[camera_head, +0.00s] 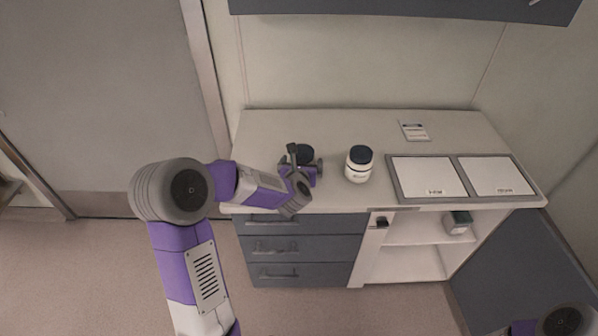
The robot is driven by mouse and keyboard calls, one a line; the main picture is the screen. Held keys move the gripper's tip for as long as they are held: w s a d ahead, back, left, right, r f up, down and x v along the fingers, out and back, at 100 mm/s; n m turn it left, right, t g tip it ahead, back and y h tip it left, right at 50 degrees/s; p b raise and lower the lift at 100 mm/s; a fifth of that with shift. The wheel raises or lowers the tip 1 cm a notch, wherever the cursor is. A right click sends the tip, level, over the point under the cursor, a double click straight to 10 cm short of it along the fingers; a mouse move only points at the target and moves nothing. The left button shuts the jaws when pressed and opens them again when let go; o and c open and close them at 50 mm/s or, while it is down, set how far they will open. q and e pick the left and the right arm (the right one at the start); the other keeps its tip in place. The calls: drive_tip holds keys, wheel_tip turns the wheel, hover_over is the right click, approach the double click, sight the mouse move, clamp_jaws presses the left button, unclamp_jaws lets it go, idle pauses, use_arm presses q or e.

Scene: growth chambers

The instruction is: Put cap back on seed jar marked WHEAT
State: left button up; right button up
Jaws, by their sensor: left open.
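A white jar (357,174) with a dark blue cap (361,154) on top stands upright on the counter, left of the trays. Its label is too small to read. My left gripper (304,160) is over the counter to the left of this jar, its fingers open and apart from it. A dark round thing (303,151) shows at the fingers, partly hidden by them. I cannot tell whether it is a loose cap or the top of another jar, nor whether the fingers touch it. My right gripper is out of view.
The pale counter (270,126) has free room at the back. Two labelled white panels in grey frames (427,178) lie on its right, with a small card (414,131) behind. Grey drawers (275,247) and an open shelf (410,262) are below; a cabinet (420,8) hangs above.

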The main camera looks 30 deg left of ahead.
use_arm(q)
drive_tip(key=p+v, duration=0.1)
drive_tip(key=v, duration=0.9)
drive_tip(key=shift+s, duration=0.25)
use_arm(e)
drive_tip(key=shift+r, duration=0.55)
use_arm(q)
drive_tip(key=shift+d+r, duration=0.1)
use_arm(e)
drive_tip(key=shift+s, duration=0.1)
